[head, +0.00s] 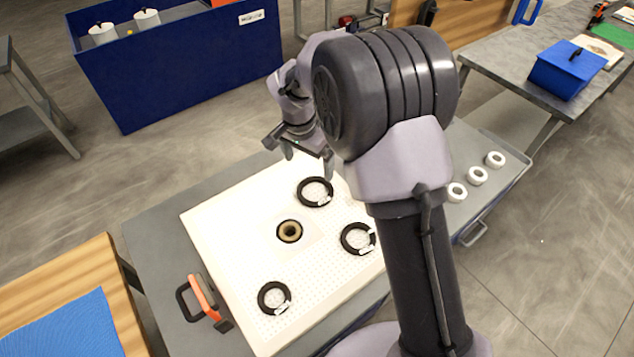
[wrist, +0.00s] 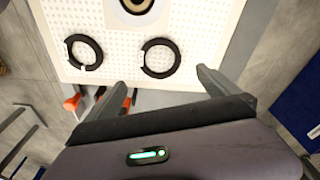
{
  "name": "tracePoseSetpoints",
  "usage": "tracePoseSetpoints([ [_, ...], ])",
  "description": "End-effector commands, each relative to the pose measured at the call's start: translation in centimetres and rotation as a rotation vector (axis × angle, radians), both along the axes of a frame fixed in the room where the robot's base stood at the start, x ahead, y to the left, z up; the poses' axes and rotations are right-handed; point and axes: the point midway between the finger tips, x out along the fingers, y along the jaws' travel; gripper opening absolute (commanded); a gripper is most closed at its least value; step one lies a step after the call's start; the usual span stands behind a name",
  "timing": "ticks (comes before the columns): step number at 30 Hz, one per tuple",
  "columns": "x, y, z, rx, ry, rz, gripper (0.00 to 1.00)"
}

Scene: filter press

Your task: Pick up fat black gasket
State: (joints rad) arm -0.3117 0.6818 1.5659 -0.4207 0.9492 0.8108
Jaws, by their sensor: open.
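Three black rings lie apart on a white perforated plate (head: 215,218): an upper ring (head: 314,191), a right ring (head: 357,238) and a lower ring (head: 274,297). Each has a small pale tag. Their thicknesses look close, and I cannot tell which is the fat gasket. My gripper (head: 307,160) is open and empty, above the plate's far edge in the head view. In the wrist view my open fingers (wrist: 160,84) point toward the plate, with a right-hand ring (wrist: 159,57) just beyond the gap between them and a left-hand ring (wrist: 84,52) further left.
A round dark hole with a tan rim (head: 289,231) is at the plate's middle. An orange-and-black handle (head: 203,296) is at the plate's left edge. Several white rings (head: 477,176) lie on the grey surface at right. A large blue bin (head: 180,65) stands behind.

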Motion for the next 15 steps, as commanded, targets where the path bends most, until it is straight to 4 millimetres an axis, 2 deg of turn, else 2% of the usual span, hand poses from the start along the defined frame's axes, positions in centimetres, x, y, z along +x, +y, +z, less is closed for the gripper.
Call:
tracePoseSetpoints([
  [1, 0.1, -0.2, -2.2, -0.001, 0.003, 0.0, 1.0],
  [6, 0.7, -0.6, -6.5, -0.001, 0.003, 0.001, 1.0],
  [13, 1.1, -0.9, -8.7, 0.001, 0.001, 0.0, 1.0],
  [15, 1.3, -1.1, -9.8, 0.001, 0.001, 0.0, 1.0],
])
